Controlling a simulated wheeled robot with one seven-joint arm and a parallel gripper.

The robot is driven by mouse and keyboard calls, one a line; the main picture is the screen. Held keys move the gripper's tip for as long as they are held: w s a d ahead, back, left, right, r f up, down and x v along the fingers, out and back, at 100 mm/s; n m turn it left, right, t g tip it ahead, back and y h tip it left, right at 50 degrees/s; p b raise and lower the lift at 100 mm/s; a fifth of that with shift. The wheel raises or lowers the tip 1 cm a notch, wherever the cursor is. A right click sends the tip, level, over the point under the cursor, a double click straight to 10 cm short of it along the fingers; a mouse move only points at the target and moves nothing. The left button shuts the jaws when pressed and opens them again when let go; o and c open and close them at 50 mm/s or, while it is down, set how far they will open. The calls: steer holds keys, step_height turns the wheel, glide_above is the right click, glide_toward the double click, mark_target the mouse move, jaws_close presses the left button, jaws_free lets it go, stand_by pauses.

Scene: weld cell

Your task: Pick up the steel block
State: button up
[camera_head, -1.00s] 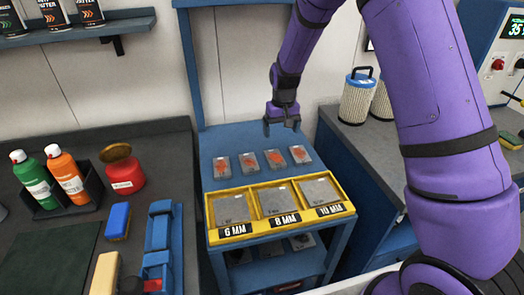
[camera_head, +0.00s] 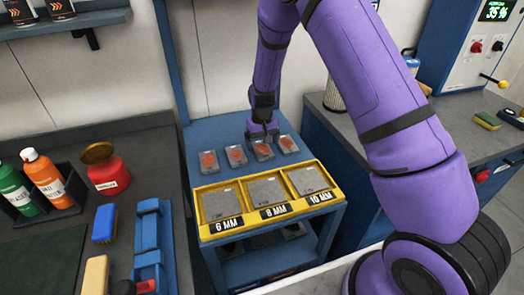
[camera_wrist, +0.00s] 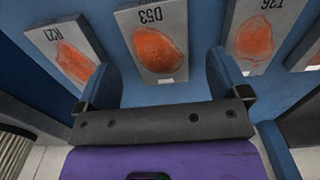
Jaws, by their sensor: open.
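Several grey steel blocks with orange patches lie in a row on the blue stand. In the wrist view they are marked R21 (camera_wrist: 70,50), D53 (camera_wrist: 155,42) and T36 (camera_wrist: 262,35), with another cut off at the right edge. In the head view I see blocks at the left (camera_head: 209,161), centre-left (camera_head: 236,155), centre-right (camera_head: 263,152) and right (camera_head: 287,144). My gripper (camera_head: 263,136) is open and empty at the centre-right block. In the wrist view, D53 shows between the spread fingers, apart from both.
A yellow tray (camera_head: 233,233) with plates in compartments labelled 6 MM, 8 MM and 10 MM sits at the stand's front. A dark workbench (camera_head: 75,250) with bottles, a red pot (camera_head: 108,174) and a blue clamp-like tool (camera_head: 150,245) stands left. A grey counter is at right.

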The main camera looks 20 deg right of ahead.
step_height(320, 180, down, 3)
steer(key=shift+r, duration=0.2)
steer(key=c, duration=1.5)
steer(key=shift+r, duration=0.2)
